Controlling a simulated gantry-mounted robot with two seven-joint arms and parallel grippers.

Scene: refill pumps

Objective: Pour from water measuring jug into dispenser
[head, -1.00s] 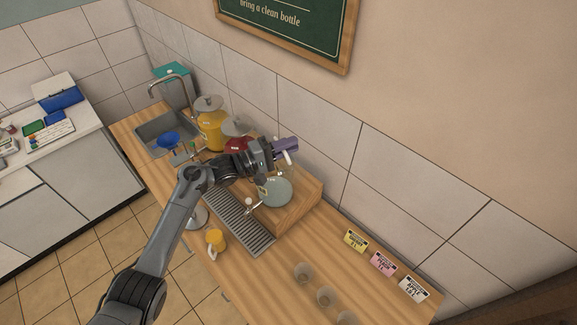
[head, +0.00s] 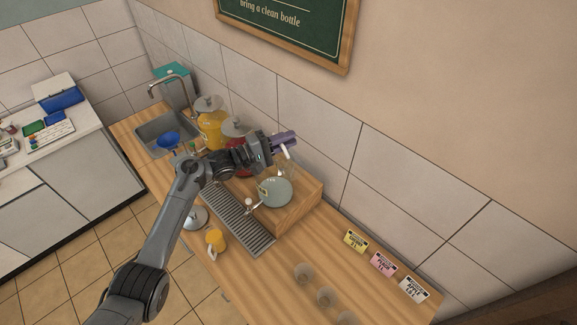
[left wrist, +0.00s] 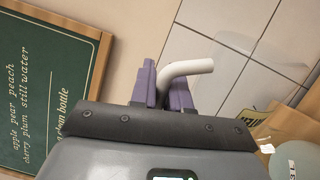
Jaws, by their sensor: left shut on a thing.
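My left gripper (head: 284,140), with purple fingers, is shut on the white curved handle of the water measuring jug (head: 286,152). The handle also shows between the fingers in the left wrist view (left wrist: 188,68). The jug's body is clear and hard to make out; I cannot tell its tilt or water level. The pale, clear dispenser (head: 275,191), with a tap at its front, stands on the wooden riser below the gripper. It also shows at the lower right of the left wrist view (left wrist: 296,160). My right gripper is not in view.
A yellow dispenser (head: 210,130) and a red dispenser (head: 234,128) stand behind my arm. A tiled wall is close behind the riser.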

